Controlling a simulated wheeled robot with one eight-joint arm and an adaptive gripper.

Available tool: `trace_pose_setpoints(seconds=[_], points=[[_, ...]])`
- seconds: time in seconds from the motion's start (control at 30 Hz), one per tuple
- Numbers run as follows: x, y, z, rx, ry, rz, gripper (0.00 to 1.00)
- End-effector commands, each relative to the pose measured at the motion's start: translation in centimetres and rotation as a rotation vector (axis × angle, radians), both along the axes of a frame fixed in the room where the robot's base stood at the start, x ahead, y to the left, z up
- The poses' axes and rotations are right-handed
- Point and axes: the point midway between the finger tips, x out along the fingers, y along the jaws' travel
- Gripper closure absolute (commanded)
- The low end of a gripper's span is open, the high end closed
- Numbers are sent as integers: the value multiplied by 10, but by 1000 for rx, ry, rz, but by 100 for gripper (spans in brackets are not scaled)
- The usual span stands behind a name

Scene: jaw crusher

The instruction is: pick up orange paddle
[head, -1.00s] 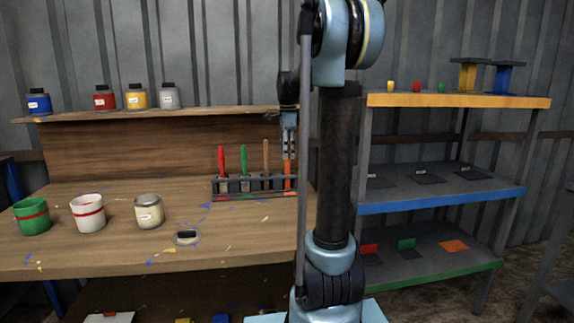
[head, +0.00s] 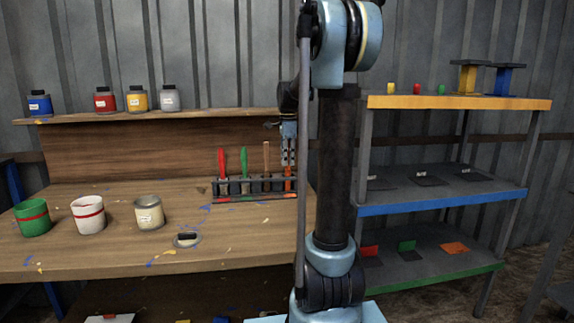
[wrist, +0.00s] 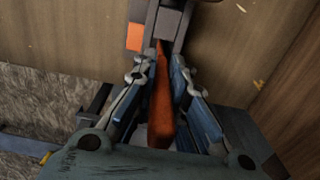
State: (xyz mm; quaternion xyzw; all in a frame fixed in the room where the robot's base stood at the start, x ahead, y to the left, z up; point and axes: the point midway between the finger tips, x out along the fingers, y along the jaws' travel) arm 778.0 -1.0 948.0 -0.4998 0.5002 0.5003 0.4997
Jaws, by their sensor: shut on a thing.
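The orange paddle (head: 288,184) stands upright in the rightmost place of the dark rack on the workbench. In the wrist view its orange handle (wrist: 162,105) runs between the two fingers of my gripper (wrist: 159,72). In the head view my gripper (head: 288,157) reaches down over the handle from above. It is shut on the paddle, whose lower end is still in the rack. My fingers hide the upper handle in the head view.
The rack (head: 232,188) also holds a red paddle (head: 222,163), a green paddle (head: 244,162) and a wooden-handled one (head: 266,158). Cups and a tin (head: 149,212) stand at the bench's left. Bottles line the shelf (head: 75,117) above. A shelving unit (head: 440,205) stands right.

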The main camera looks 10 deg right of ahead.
Motion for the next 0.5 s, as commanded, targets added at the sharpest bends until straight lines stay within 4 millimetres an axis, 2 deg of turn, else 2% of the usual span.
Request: trace_pose_setpoints(seconds=[0.17, 0.5], points=[[0, 0, 9, 0, 0, 0, 100], [0, 0, 65, 0, 0, 0, 100]])
